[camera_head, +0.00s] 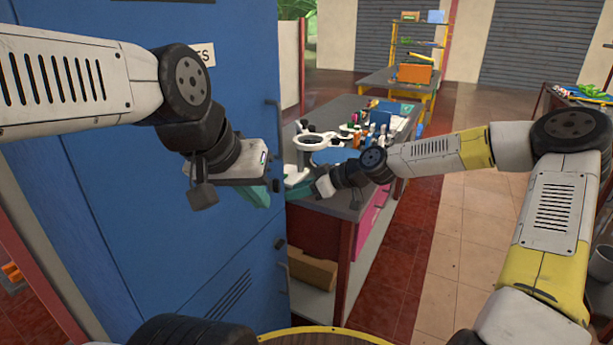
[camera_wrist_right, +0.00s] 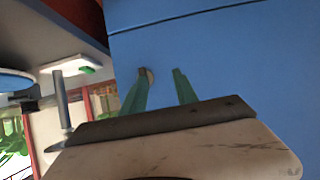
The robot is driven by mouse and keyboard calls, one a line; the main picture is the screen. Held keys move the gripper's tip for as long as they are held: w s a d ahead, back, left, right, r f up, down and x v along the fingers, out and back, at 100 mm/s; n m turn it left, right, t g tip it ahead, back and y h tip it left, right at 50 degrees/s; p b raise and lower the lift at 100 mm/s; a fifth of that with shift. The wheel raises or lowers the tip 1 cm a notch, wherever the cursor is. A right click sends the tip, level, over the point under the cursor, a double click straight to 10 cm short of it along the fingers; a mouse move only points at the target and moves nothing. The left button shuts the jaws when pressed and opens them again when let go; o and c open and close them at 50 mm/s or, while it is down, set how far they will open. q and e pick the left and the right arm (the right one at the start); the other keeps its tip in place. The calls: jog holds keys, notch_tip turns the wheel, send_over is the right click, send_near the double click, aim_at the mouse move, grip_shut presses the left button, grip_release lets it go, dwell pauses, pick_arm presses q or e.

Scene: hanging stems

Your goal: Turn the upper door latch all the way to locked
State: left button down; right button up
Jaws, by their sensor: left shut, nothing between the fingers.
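The blue door (camera_head: 190,190) fills the left and middle of the head view. A small dark latch knob (camera_head: 277,186) sits near its right edge, below a long upper handle (camera_head: 272,118). My left gripper (camera_head: 258,197) is shut and empty, in front of the door just left of that knob. My right gripper (camera_head: 298,190) is just right of the door edge. In the right wrist view its green fingers (camera_wrist_right: 160,85) are apart, facing the blue surface. A small round knob (camera_wrist_right: 149,76) shows beside the left finger, partly hidden by it. I cannot tell the latch angle.
A lower knob (camera_head: 280,243) and lower handle (camera_head: 286,277) are further down the door. A workbench (camera_head: 345,205) with a white ring-shaped device (camera_head: 318,139) and several bottles stands close behind my right gripper. Tiled floor (camera_head: 450,225) is clear to the right.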

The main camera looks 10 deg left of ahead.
aim_at(279, 183)
jog(key=shift+t+y, duration=0.5)
jog(key=shift+y, duration=0.1)
jog(key=w+a, duration=0.2)
jog(key=w, duration=0.1)
jog(key=w+a+f, duration=0.1)
jog(key=w+a, duration=0.2)
jog(key=shift+a+f, duration=0.15)
jog(key=shift+a, duration=0.1)
grip_shut()
